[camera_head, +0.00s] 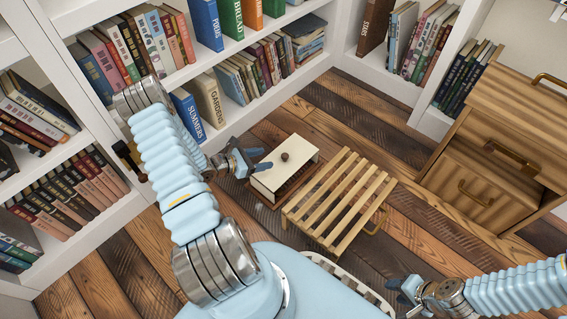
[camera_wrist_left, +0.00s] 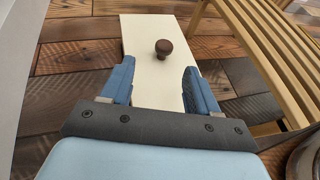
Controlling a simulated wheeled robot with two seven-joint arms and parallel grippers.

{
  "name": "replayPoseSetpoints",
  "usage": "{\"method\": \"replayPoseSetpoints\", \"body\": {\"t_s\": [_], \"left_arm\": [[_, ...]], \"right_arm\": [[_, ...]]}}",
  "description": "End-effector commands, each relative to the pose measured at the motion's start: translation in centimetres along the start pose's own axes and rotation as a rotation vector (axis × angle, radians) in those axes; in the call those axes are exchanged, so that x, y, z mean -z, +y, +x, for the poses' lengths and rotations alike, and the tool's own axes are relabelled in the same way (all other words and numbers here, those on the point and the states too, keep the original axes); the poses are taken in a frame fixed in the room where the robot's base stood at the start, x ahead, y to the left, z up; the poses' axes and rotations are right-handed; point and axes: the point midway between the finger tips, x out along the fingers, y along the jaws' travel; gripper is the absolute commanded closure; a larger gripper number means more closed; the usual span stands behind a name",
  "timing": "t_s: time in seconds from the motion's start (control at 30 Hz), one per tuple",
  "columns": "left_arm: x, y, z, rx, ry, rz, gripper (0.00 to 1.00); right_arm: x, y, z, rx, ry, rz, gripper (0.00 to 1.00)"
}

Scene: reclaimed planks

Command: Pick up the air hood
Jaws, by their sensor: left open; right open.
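A cream box-like piece with a round dark brown knob on top, which seems to be the air hood (camera_head: 295,158), stands near the floor beside a slatted wooden stand. In the left wrist view its pale top (camera_wrist_left: 145,32) and knob (camera_wrist_left: 163,47) show ahead, the knob just beyond and between the fingertips. My left gripper (camera_head: 257,161) is open at the left side of the hood, with nothing between its fingers. It is unclear whether it touches the hood. My right gripper (camera_head: 398,293) is open and empty at the lower right, away from the hood.
The slatted wooden stand (camera_head: 338,200) is close on the hood's right. White bookshelves (camera_head: 228,133) full of books line the left and back. A wooden drawer cabinet (camera_head: 490,150) stands at the right. Plank floor (camera_head: 375,127) is clear behind the stand.

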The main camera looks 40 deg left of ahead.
Motion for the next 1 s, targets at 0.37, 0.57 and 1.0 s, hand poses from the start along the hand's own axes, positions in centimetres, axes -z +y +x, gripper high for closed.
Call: {"method": "replayPoseSetpoints", "body": {"t_s": [0.37,0.57,1.0], "left_arm": [[0.2,-0.3,4.0,0.004,0.0,0.0,0.4],[0.4,-0.7,7.3,0.006,0.0,0.001,0.4],[0.2,-0.7,8.3,0.003,0.001,0.0,0.61]], "right_arm": [[0.0,0.3,0.9,0.0,0.002,0.001,0.57],[0.1,0.7,1.8,0.0,0.005,0.001,0.57],[0.1,0.7,1.8,0.0,0.006,0.001,0.57]]}}
